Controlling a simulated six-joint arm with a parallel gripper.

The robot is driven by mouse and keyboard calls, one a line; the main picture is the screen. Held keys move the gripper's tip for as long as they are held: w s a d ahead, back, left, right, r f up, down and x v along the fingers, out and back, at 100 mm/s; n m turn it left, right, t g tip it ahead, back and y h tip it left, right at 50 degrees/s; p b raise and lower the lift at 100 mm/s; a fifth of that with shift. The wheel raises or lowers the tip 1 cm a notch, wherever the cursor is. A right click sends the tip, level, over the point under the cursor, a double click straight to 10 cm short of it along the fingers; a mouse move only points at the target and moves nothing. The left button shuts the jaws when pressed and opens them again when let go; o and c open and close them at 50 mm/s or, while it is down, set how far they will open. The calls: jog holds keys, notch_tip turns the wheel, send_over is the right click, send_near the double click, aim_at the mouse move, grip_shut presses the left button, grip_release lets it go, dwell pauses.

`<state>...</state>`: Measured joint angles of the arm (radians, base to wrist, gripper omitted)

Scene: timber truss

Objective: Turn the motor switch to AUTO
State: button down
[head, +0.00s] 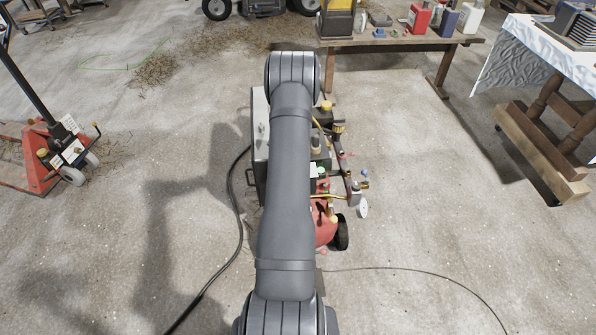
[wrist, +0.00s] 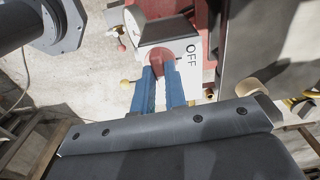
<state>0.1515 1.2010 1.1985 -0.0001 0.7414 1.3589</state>
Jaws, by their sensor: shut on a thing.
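In the wrist view, a red switch knob (wrist: 158,54) sits on a pale plate with the word OFF (wrist: 192,55) printed beside it. The blue fingertips of my gripper (wrist: 160,76) are closed on the red knob, one finger on each side. No AUTO mark can be read in either view. In the head view, the red machine (head: 325,232) with a black wheel, yellow fittings and a gauge stands under my arm. My arm hides much of it, including the switch and my gripper.
A black hose (head: 238,205) and a thin cable (head: 430,276) lie on the concrete floor. A red pallet jack (head: 50,165) stands at the left. A wooden bench (head: 400,43) with bottles is at the back right. Open floor lies on both sides.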

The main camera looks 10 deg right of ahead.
jog(key=c, duration=1.1)
grip_release()
jog(key=shift+c, duration=0.2)
jog(key=shift+r, duration=3)
notch_tip(320, 180, down, 6)
jog(key=shift+r, duration=0.1)
jog(key=shift+n, duration=1.2)
